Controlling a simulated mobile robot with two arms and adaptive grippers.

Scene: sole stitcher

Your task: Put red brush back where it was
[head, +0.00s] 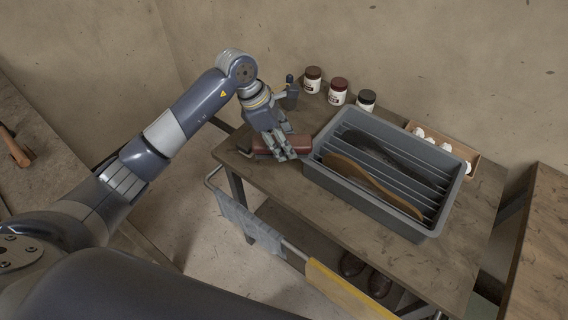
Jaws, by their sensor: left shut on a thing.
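The red brush (300,143) lies at the table's left end in the head view, just left of the grey tray. My left gripper (286,153) comes down over it from above and is shut on it, hiding its middle. The brush is at or just above the tabletop; I cannot tell whether it touches. Its bristles cannot be made out. My right gripper is not in view.
The grey slotted tray (328,187) holds a tan sole and a dark sole. Three jars (338,92) and a small dark bottle (291,86) stand behind. A box with white round items (443,146) is at the back right. A cloth and a yellow cloth hang from the front rail.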

